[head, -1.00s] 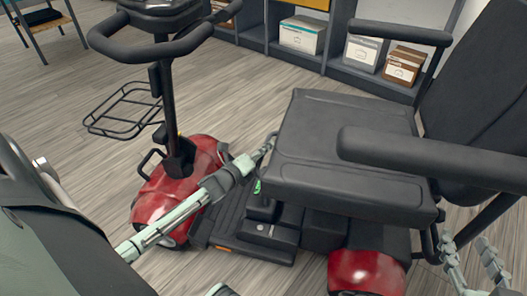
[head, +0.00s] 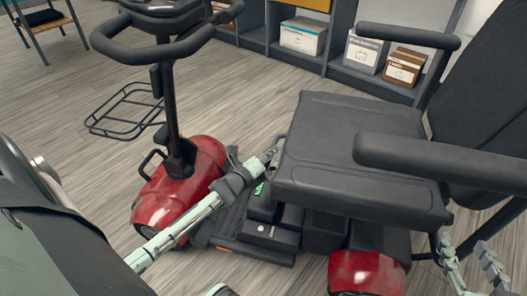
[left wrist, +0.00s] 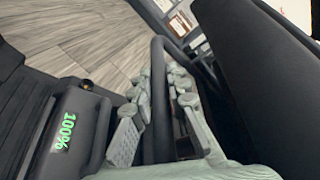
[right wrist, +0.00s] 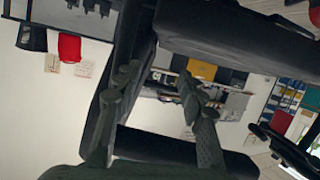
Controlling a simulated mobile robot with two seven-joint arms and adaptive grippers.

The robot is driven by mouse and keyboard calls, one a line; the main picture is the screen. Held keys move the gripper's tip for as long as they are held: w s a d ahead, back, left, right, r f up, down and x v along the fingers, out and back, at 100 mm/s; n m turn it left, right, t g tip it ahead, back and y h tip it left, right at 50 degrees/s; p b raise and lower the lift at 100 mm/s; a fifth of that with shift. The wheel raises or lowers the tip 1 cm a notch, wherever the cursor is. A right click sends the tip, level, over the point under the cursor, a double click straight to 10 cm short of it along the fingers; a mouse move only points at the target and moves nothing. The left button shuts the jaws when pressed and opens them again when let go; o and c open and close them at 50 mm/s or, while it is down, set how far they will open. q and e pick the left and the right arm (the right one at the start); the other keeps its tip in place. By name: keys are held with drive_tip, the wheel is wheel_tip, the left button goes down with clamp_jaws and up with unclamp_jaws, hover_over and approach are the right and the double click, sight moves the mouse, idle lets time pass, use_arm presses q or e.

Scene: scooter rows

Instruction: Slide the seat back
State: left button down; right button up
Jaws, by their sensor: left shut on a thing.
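The black scooter seat (head: 355,145) has a cushion, armrests (head: 440,160) and a tall backrest (head: 487,105) at the right. My left gripper (head: 274,150) is at the front edge of the cushion. In the left wrist view its fingers (left wrist: 160,95) are shut around a black bar (left wrist: 159,65) by the seat. My right gripper (head: 469,262) is low behind the seat, at the right. In the right wrist view its fingers (right wrist: 158,85) are apart, with dark scooter parts around them; nothing is seen held between them.
The red scooter's tiller and handlebar (head: 165,40) stand at the left, with a wire basket (head: 125,110). A green 100% display (left wrist: 65,132) shows below the seat. Shelves with boxes (head: 303,36) stand behind. Open wooden floor lies between.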

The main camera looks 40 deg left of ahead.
use_arm(q)
drive_tip(key=w+d, duration=0.2)
drive_tip(key=d, duration=0.6)
drive_tip(key=shift+w+h, duration=0.3)
drive_tip(key=shift+w, duration=0.05)
use_arm(e)
drive_tip(key=shift+w+a+r+t+y, duration=0.15)
drive_tip(key=shift+a+r+t, duration=0.1)
drive_tip(key=shift+r, duration=0.15)
drive_tip(key=shift+w+a+r+t+y, duration=0.15)
drive_tip(key=shift+r+t, duration=0.1)
drive_tip(key=shift+r, duration=0.15)
use_arm(q)
drive_tip(key=c, duration=1.5)
unclamp_jaws()
drive_tip(key=shift+r, duration=0.1)
use_arm(e)
drive_tip(key=shift+d, duration=0.1)
use_arm(q)
drive_tip(key=shift+a, duration=0.1)
drive_tip(key=v, duration=1.2)
use_arm(e)
drive_tip(key=shift+s, duration=0.1)
